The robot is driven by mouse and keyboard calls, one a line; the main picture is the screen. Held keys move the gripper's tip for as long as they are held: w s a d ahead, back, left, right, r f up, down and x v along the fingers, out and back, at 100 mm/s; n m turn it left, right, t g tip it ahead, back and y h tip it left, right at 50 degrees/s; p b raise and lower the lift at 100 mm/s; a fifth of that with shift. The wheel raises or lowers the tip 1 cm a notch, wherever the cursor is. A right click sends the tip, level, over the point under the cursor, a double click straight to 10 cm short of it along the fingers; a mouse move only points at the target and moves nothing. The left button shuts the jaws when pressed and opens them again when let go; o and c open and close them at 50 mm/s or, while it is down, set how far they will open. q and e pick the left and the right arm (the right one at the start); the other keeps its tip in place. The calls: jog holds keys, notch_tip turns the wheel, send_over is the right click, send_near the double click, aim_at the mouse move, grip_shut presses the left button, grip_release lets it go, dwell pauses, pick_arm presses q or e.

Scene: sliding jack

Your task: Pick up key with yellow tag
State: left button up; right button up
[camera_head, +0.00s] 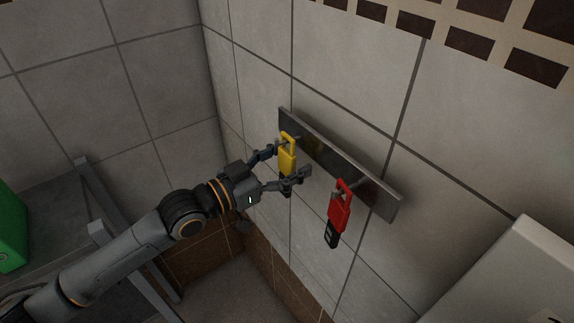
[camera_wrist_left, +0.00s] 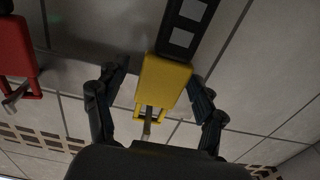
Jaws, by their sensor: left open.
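The key with the yellow tag (camera_head: 288,152) hangs from a hook on a grey wall rail (camera_head: 372,183). In the left wrist view its yellow tag (camera_wrist_left: 166,80) is between the fingers, with the dark key part at the top of the picture. My left gripper (camera_head: 289,164) is open, with one finger on each side of the yellow tag. I cannot tell whether either finger touches it. The lower part of the key is partly hidden by a finger in the head view. My right gripper is not in view.
A key with a red tag (camera_head: 339,208) hangs on the same rail, right of the yellow one. A white box-like object (camera_head: 508,275) is at the lower right. A green object (camera_head: 10,228) and a grey frame (camera_head: 97,200) are at the left. Tiled walls meet in a corner behind.

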pick_arm(q)
jog(key=shift+a, duration=0.1)
jog(key=shift+c, duration=0.6)
jog(key=c, duration=1.1)
jog(key=shift+c, duration=0.2)
jog(key=shift+r+b, duration=0.45)
jog(key=shift+r, duration=0.1)
jog(key=shift+s+a, duration=0.2)
jog(key=shift+a, duration=0.1)
jog(key=b+v, duration=0.6)
jog(key=v, duration=1.1)
jog(key=shift+s+r, duration=0.15)
jog(key=shift+r, duration=0.1)
